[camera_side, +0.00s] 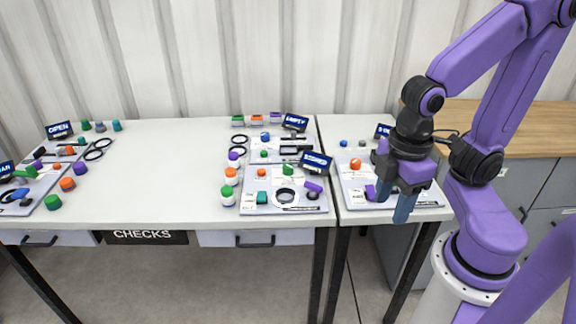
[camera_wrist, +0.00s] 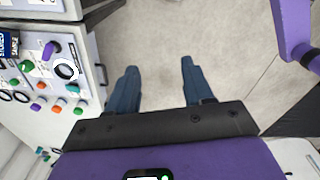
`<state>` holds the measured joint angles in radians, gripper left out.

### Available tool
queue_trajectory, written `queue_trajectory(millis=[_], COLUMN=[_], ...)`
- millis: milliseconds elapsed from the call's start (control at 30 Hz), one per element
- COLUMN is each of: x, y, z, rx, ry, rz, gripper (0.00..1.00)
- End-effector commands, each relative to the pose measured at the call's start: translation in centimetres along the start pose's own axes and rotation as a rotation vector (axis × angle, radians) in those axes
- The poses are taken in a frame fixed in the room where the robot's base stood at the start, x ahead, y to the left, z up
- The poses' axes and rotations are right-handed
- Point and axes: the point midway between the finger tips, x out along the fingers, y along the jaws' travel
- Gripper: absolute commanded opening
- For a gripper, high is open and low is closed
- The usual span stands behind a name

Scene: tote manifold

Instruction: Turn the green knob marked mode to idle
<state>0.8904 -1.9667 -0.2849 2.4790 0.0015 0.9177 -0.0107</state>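A green knob (camera_side: 288,169) sits on the front middle panel (camera_side: 312,208) on the white table, near a dark ring and a purple lever. Another green knob (camera_side: 25,172) sits on the far-left panel. The lettering beside the knobs is too small to read, so I cannot tell which is marked mode or how it is set. A green knob (camera_wrist: 27,66) also shows at the left of the wrist view. My gripper (camera_side: 392,203) hangs fingers-down over the right panel's front area, well right of both knobs. Its two fingers (camera_wrist: 159,66) are apart with nothing between them.
The right panel (camera_side: 356,200) carries an orange knob (camera_side: 355,164) and a purple part close to my gripper. Capped bottles (camera_side: 228,197) stand left of the middle panel. Blue signs (camera_side: 315,162) stand behind panels. The table between the left and middle panels is clear.

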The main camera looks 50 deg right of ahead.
Motion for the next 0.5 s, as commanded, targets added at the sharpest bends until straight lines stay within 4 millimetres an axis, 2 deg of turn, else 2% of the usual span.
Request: queue_trajectory(millis=[167,300,500], x=[-0.7,-1.2,-1.1], y=[3.1,7.5,15.0], z=[-3.9,-7.5,-11.2], rx=[0.071,0.141,0.241], ry=[-0.003,-0.008,-0.012], rz=[0.006,0.012,0.019], gripper=[0.65,0.65,0.65])
